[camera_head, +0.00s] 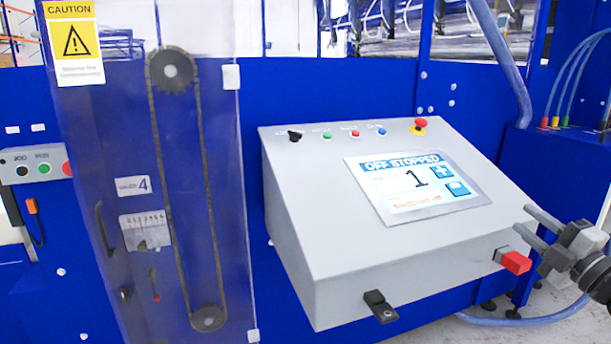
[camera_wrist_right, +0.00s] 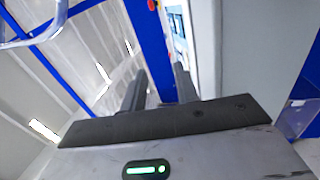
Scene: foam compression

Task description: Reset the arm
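My right gripper (camera_head: 523,219) is at the right of the head view, beside the lower right part of the grey control console (camera_head: 300,240). Its two dark fingers are apart with nothing between them. In the right wrist view the fingers of the right gripper (camera_wrist_right: 160,85) also stand apart and empty. A red block-shaped switch (camera_head: 515,262) on the console's front lies just below the fingers and looks apart from them. My left gripper is not in view.
The console has a screen (camera_head: 418,185) reading "OFF STOPPED" and "1", a red emergency button (camera_head: 419,124) and a black front latch (camera_head: 380,306). A clear cover (camera_head: 120,130) over a chain stands left. A blue hose (camera_head: 530,318) lies below right.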

